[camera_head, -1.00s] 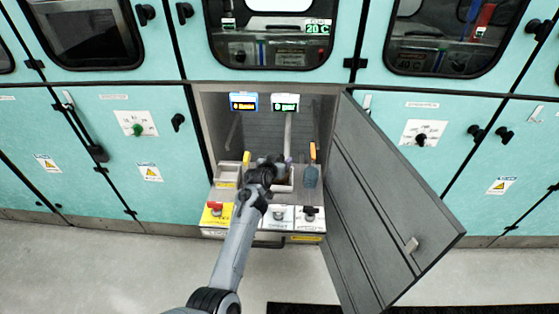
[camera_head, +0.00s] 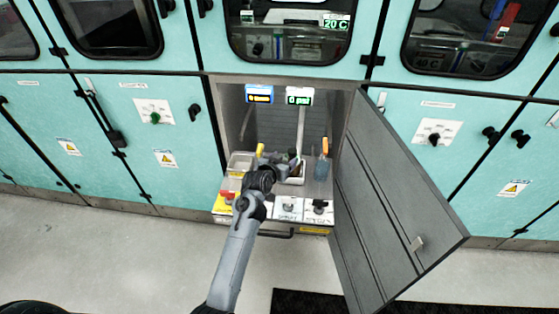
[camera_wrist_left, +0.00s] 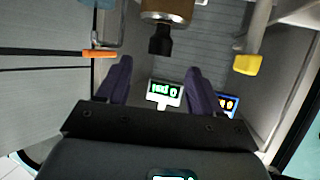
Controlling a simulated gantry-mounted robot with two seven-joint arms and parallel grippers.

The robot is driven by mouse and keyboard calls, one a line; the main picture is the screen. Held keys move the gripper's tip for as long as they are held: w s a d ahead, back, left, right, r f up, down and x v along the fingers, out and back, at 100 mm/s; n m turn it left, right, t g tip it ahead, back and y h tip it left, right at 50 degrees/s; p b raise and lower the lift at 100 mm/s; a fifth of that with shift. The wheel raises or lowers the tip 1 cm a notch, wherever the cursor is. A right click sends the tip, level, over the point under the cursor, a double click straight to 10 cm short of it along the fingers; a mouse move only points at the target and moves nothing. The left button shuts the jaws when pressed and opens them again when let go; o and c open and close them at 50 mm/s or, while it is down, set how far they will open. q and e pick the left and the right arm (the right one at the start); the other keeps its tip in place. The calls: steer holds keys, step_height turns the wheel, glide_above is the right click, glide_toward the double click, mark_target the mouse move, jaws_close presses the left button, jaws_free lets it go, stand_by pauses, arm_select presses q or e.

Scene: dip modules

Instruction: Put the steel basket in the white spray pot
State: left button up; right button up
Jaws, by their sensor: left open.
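My left gripper (camera_head: 281,160) reaches into the open compartment, above its containers. Its purple fingers (camera_wrist_left: 160,88) are apart in the left wrist view, with nothing between them except the background displays. A pale, box-like container (camera_head: 239,165) stands on the left. A yellow handle (camera_head: 261,149) rises beside it, and a yellow end shows in the wrist view (camera_wrist_left: 247,65). An orange handle (camera_head: 325,146) with a bluish-grey body (camera_head: 321,168) stands on the right. Another pot (camera_head: 297,174) in the middle is partly hidden by the gripper. I cannot tell which are the steel basket and spray pot.
A grey door (camera_head: 395,205) stands open on the right. Two displays (camera_head: 259,94) (camera_head: 299,96) hang at the back. A front ledge (camera_head: 288,208) carries knobs. A brown cylinder with a black tip (camera_wrist_left: 165,15) is close in the wrist view.

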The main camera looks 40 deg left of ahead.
arm_select(q)
steer(key=s+d+f+m+g+h, duration=0.1)
steer(key=s+d+f+g, duration=0.1)
steer(key=s+d, duration=0.5)
steer(key=s+d+f+m+g+h, duration=0.1)
steer(key=s+d, duration=0.6)
steer(key=s, duration=1.1)
steer(key=s+d+f+m+g+h, duration=0.2)
steer(key=s+d+g, duration=0.4)
steer(key=s, duration=0.7)
step_height(320, 180, down, 2)
steer(key=shift+d+f+m+p, duration=0.15)
steer(key=shift+d+m+p, duration=0.15)
steer(key=shift+d+m, duration=0.45)
